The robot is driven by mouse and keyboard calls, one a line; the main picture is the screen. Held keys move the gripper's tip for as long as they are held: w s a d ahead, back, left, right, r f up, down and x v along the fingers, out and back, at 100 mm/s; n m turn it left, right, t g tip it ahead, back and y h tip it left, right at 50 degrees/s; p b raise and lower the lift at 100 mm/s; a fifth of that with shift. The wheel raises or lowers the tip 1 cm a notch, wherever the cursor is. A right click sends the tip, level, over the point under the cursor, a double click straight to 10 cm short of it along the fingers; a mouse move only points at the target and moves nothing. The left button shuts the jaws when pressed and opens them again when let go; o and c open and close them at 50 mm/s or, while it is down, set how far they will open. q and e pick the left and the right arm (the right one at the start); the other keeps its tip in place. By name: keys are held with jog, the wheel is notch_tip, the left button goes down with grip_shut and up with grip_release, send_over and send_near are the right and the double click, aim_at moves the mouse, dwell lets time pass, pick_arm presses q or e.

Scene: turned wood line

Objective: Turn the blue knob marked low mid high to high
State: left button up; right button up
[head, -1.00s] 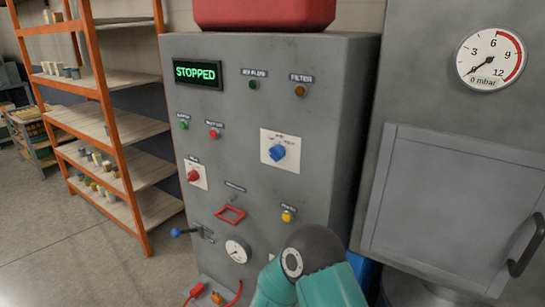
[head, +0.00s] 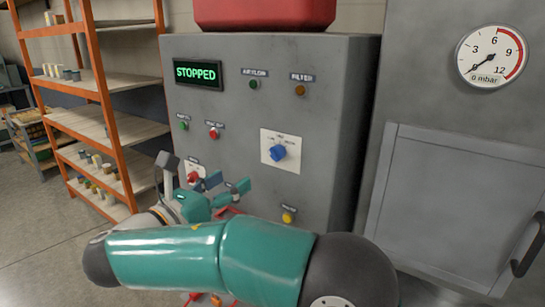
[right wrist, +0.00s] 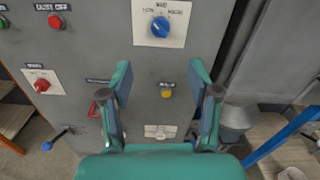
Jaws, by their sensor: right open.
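The blue knob (head: 278,152) sits on a white plate (head: 292,163) on the front of the grey cabinet. It also shows in the right wrist view (right wrist: 160,27), at the top centre. The plate has small labels around the knob, blurred here; I cannot tell for sure which one it points at. My right gripper (head: 226,186) is open and empty, left of the knob and lower than it in the head view. In the right wrist view my fingers (right wrist: 161,82) stand apart, below the knob in the picture and not touching it. My left gripper is not in view.
A red knob (head: 193,177) is close behind my right gripper in the head view. A yellow button (head: 288,218) is below the blue knob. A display (head: 198,74) reads STOPPED. Orange shelving (head: 105,110) stands left, and a grey cabinet with a gauge (head: 491,57) stands right.

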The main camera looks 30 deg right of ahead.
aim_at(272, 155)
jog(key=p+x, duration=0.3)
jog(key=x, duration=1.2)
jog(key=shift+w+d, duration=0.1)
jog(key=shift+d, duration=0.1)
jog(key=c, duration=1.1)
jog(key=shift+c, duration=0.2)
